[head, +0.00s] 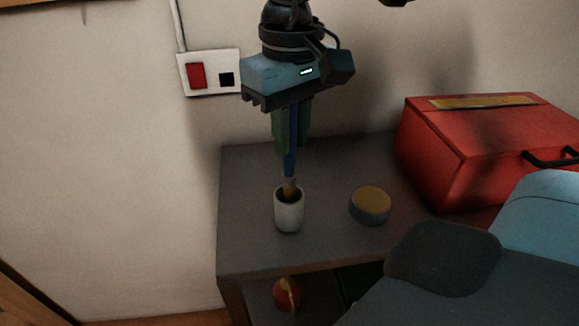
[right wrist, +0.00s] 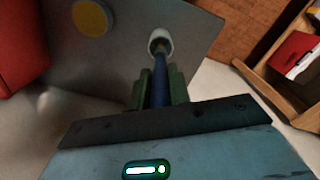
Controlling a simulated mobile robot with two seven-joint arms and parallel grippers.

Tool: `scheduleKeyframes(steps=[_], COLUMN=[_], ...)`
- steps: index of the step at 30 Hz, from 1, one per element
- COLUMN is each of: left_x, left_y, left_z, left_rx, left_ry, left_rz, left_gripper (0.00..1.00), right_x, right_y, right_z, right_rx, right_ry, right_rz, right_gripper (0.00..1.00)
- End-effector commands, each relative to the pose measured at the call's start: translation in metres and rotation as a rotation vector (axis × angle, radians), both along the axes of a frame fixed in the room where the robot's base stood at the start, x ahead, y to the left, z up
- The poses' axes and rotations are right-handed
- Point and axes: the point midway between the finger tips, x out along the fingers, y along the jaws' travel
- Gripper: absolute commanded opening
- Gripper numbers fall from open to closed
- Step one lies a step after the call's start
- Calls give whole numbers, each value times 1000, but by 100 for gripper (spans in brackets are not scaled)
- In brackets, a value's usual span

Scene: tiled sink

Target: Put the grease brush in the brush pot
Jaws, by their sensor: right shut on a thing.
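The grease brush (head: 291,150) has a blue handle and a brownish bristle end, which points down. My right gripper (head: 291,135) comes from above and is shut on the handle; its green fingers flank it. The brush pot (head: 289,213) is a small white cup standing upright on the grey top. The bristle end is at the pot's mouth and its tip appears to be inside the rim. In the right wrist view the blue handle (right wrist: 160,85) runs from between the fingers to the pot (right wrist: 161,39). My left gripper is not in view.
A round tin with a yellow top (head: 371,204) stands right of the pot. A red toolbox (head: 455,150) is at the back right. The grey bench top (head: 245,215) is clear left of the pot. A wall socket plate (head: 210,90) is behind. A red round object (head: 286,292) lies below.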

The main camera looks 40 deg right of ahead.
Motion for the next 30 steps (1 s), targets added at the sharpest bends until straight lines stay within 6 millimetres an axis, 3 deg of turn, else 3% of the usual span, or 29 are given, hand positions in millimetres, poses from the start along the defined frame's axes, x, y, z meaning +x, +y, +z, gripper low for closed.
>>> scheduleKeyframes(steps=[8,18,30], left_x=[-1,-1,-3], left_y=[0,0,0], left_z=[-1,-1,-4], left_rx=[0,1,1], left_ry=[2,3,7], left_rz=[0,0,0], left_gripper=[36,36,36], right_x=[0,0,0], right_y=[0,0,0], right_z=[-10,-54,-59], right_rx=[0,0,1], right_ry=[0,1,0], right_rz=[-1,-2,-2], right_gripper=[0,0,0])
